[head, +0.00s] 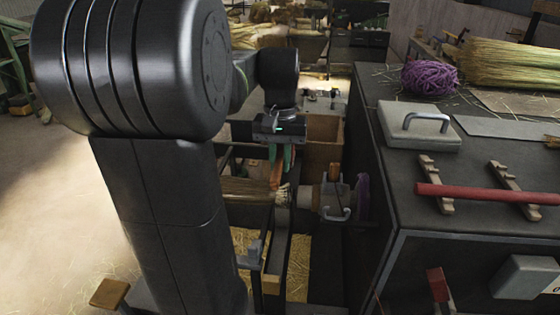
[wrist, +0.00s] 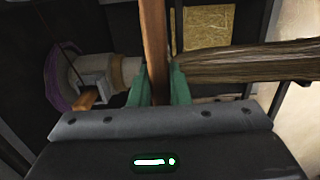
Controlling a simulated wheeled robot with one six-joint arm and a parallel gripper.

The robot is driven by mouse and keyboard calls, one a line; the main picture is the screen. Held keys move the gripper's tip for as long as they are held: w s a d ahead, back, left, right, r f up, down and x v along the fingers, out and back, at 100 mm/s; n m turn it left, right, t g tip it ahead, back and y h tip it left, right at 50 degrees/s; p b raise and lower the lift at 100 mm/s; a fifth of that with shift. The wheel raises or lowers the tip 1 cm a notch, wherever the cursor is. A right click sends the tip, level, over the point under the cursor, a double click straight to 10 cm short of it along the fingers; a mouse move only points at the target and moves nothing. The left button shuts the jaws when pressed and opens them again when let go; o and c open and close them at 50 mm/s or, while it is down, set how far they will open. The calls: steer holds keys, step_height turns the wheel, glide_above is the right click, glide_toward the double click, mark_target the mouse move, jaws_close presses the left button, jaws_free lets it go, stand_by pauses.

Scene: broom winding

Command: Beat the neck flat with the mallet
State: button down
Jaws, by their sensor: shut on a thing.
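My gripper (head: 279,158) has green fingers shut on a brown wooden handle, which I take to be the mallet (head: 277,172); it also shows upright between the fingers in the wrist view (wrist: 155,45). I cannot make out the mallet's head. The broom's straw bundle (head: 246,190) lies level below and left of my gripper, its pale frayed neck end (head: 283,193) by the handle. In the wrist view the bundle (wrist: 250,62) runs off to the right. I cannot tell whether mallet and neck touch. The fingers hide part of the neck.
A winding head (head: 327,197) with a clamp and purple twine stands right of the neck. Straw-filled bins (head: 298,265) lie below. The dark bench (head: 400,185) at right carries a purple twine ball (head: 430,77), a handled block (head: 419,127) and a red bar (head: 485,194).

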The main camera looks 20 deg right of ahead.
steer(key=shift+f, duration=0.25)
step_height(320, 180, down, 10)
steer(key=r+b, duration=0.1)
steer(key=b, duration=0.5)
step_height(320, 180, up, 4)
steer(key=p, duration=0.4)
steer(key=shift+f, duration=0.2)
